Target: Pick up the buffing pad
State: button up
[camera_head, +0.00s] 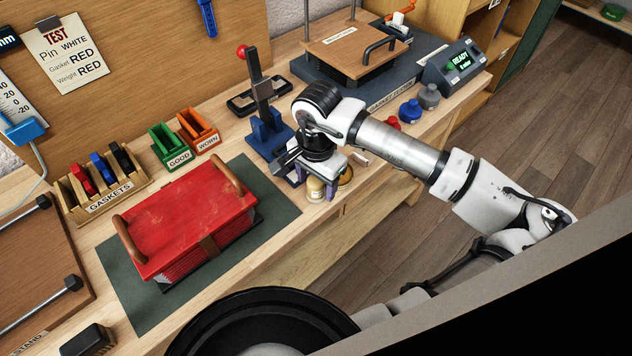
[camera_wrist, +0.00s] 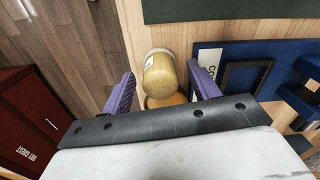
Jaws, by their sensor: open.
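My gripper (camera_head: 316,180) hangs low over the bench, just past the right end of the green mat. In the wrist view its two purple fingers (camera_wrist: 163,76) are spread apart with nothing clamped. I cannot tell for sure which one is the buffing pad.
A red box with wooden handles (camera_head: 190,218) sits on the green mat (camera_head: 277,215). The gasket tester (camera_head: 375,90) is at the back right. The bench's front edge is near.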

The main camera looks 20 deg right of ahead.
jog(key=shift+f, duration=0.2)
jog(key=c, duration=1.1)
jog(key=shift+o, duration=0.2)
jog(key=shift+r, duration=0.15)
notch_tip(320, 180, up, 20)
jog(key=b, duration=0.4)
jog(key=o, duration=0.3)
jog(key=shift+c, duration=1)
